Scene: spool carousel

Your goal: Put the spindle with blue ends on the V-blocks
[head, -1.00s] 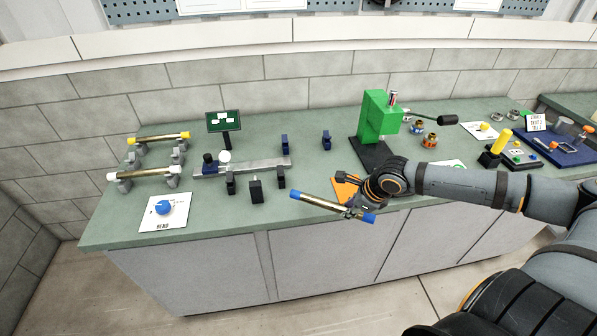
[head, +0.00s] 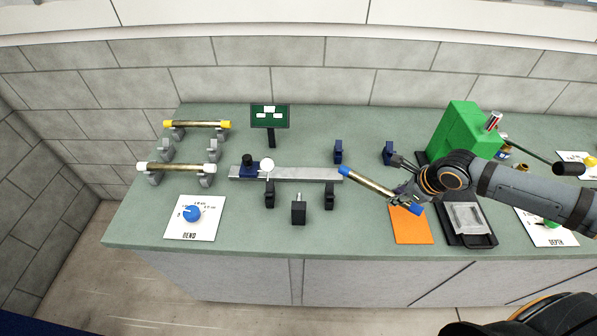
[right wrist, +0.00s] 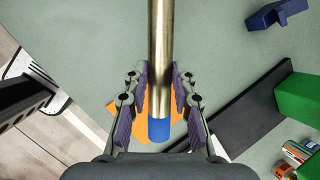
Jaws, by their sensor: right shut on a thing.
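The spindle with blue ends (head: 368,182) is a brass rod held tilted in the air by my right gripper (head: 405,195), near its right end. In the right wrist view the jaws (right wrist: 159,92) close around the rod (right wrist: 160,45) just above its blue end. Two black V-blocks (head: 270,195) (head: 329,196) stand in front of a grey bar, left of the spindle. Two navy notched blocks (head: 338,152) (head: 388,153) stand behind. Grey V-blocks (head: 208,178) at the left carry a white-ended spindle (head: 178,167) and a yellow-ended spindle (head: 197,124). My left gripper is out of view.
The grey bar (head: 310,173) bears a round white dial (head: 267,165). A dark block (head: 298,211) stands in front. An orange mat (head: 410,226) lies below the gripper, beside a black tray (head: 466,237). A green press (head: 465,128) stands behind my right arm.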

